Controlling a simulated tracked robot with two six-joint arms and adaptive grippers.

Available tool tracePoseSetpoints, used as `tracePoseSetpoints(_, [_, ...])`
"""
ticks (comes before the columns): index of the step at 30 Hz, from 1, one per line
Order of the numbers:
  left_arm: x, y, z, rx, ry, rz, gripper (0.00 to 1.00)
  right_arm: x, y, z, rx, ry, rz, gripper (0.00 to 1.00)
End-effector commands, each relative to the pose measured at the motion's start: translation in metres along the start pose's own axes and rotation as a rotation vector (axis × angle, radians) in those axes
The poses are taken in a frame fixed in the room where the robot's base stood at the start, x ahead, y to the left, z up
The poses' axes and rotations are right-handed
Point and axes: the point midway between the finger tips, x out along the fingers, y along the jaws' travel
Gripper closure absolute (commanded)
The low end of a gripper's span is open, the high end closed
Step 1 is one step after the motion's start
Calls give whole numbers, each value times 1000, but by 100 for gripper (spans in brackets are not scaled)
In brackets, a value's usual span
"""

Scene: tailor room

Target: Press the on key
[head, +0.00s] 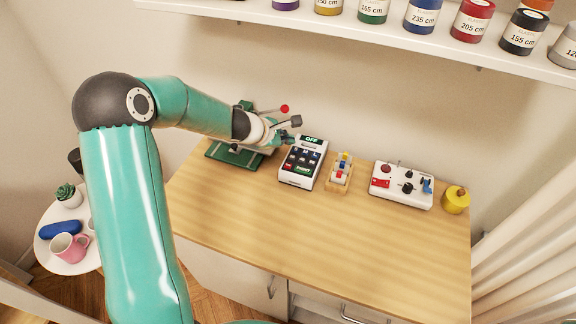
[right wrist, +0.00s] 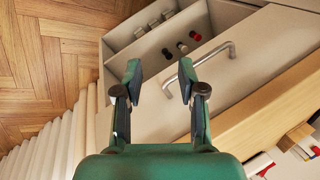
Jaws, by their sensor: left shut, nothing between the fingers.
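A white and dark keypad device (head: 303,162) stands at the back of the wooden table. Its top panel reads OFF in green, with rows of dark keys below and a green PRINT key near the front. I cannot make out a key marked on. My left gripper (head: 290,136) is shut and empty, at the upper left edge of the device. I cannot tell whether it touches the device. My right gripper (right wrist: 161,80) is open and empty, above a drawer in the right wrist view. It does not show in the head view.
A green machine (head: 234,154) with a red-knobbed lever stands left of the device. A wooden rack (head: 339,173), a white control box (head: 402,186) and a yellow pot (head: 455,200) stand to its right. The table front (head: 330,235) is clear. An open drawer (right wrist: 150,42) holds spools.

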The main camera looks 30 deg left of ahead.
Motion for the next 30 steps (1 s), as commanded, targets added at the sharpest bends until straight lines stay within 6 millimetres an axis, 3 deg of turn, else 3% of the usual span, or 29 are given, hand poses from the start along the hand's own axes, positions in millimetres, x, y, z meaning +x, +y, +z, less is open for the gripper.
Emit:
tracePoseSetpoints(16, [50,-37,-37,0,0,0,100,64,23,0,0,0,0,60])
tracePoseSetpoints(30, [55,-40,-40,0,0,0,100,70,25,0,0,0,0,60])
